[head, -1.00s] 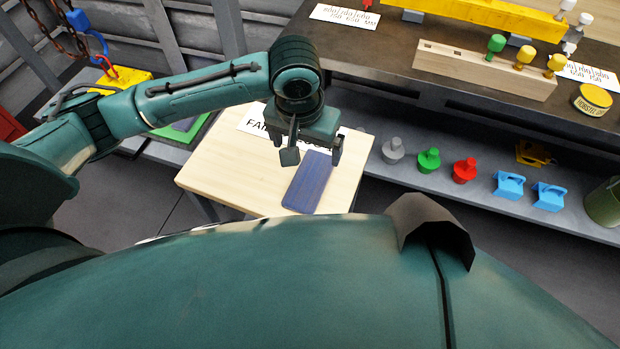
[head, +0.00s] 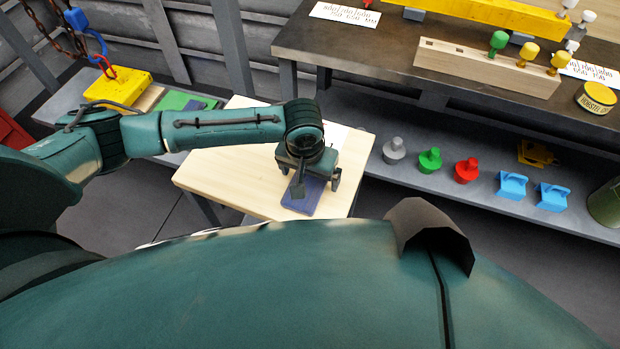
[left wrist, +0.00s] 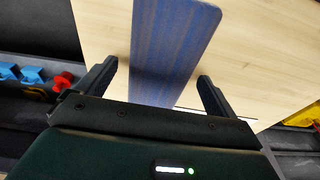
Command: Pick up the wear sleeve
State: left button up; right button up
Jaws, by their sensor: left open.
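The wear sleeve appears to be the flat, blue, long piece (head: 304,207) lying on the light wooden table (head: 235,183). My left gripper (head: 316,187) is over it in the head view and hides part of it. In the left wrist view, the blue piece (left wrist: 172,45) runs between the two fingers of my left gripper (left wrist: 157,73). The fingers are open, with a gap on each side of the piece. How high they are above the table is hard to tell. My right gripper is not in view.
A dark bench (head: 440,80) stands behind, with a wooden peg block (head: 470,75) on it. The shelf below holds grey, green and red plugs (head: 430,160) and light blue blocks (head: 512,185). A yellow block (head: 118,88) is at the back left. The table's left part is clear.

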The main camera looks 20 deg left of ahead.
pick_arm(q)
jog(key=shift+c, duration=0.4)
jog(key=c, duration=1)
jog(key=shift+c, duration=0.2)
jog(key=shift+r, duration=0.1)
